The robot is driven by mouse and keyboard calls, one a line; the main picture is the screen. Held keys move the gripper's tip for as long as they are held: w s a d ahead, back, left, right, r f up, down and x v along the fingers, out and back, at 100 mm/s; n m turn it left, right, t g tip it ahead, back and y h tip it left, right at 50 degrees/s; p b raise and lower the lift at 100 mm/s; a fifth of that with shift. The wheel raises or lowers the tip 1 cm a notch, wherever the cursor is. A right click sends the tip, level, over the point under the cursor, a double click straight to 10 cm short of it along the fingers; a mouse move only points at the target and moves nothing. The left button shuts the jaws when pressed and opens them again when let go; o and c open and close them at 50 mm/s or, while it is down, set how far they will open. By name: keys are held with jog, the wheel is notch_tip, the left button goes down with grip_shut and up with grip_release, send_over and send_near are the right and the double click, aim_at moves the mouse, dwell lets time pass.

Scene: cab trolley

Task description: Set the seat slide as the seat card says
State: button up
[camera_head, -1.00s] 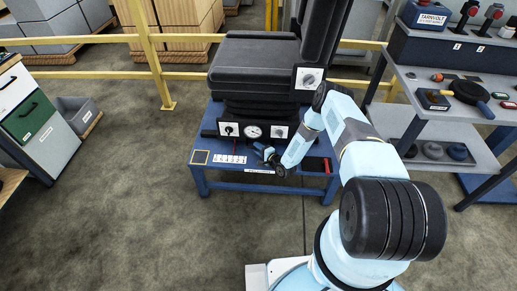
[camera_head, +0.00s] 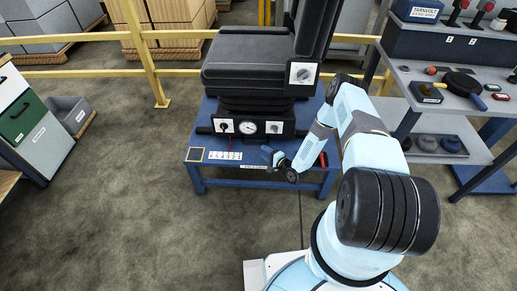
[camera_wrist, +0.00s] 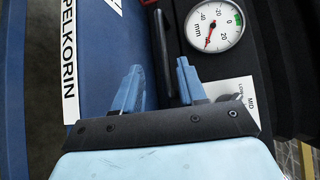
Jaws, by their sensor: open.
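The black seat (camera_head: 255,65) stands on a blue trolley (camera_head: 215,174). Its base front carries a round white gauge (camera_head: 247,127) between two white-plated knobs, left (camera_head: 223,126) and right (camera_head: 274,128). In the wrist view the gauge (camera_wrist: 214,24) is marked in mm and has a red needle; I cannot read it surely. My gripper (camera_head: 269,154) is low in front of the base. In the wrist view my gripper (camera_wrist: 160,66) is open, with a thin dark bar (camera_wrist: 162,40) between its fingers, not visibly clamped. A white plate reading MID (camera_wrist: 247,92) is partly hidden by my gripper.
Another white-plated knob (camera_head: 302,73) is on the seat's side. A grey bench (camera_head: 450,100) with tools is at right. Floor at left front is clear.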

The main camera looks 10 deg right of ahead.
jog(key=shift+v, duration=2.15)
jog(key=shift+s, duration=0.1)
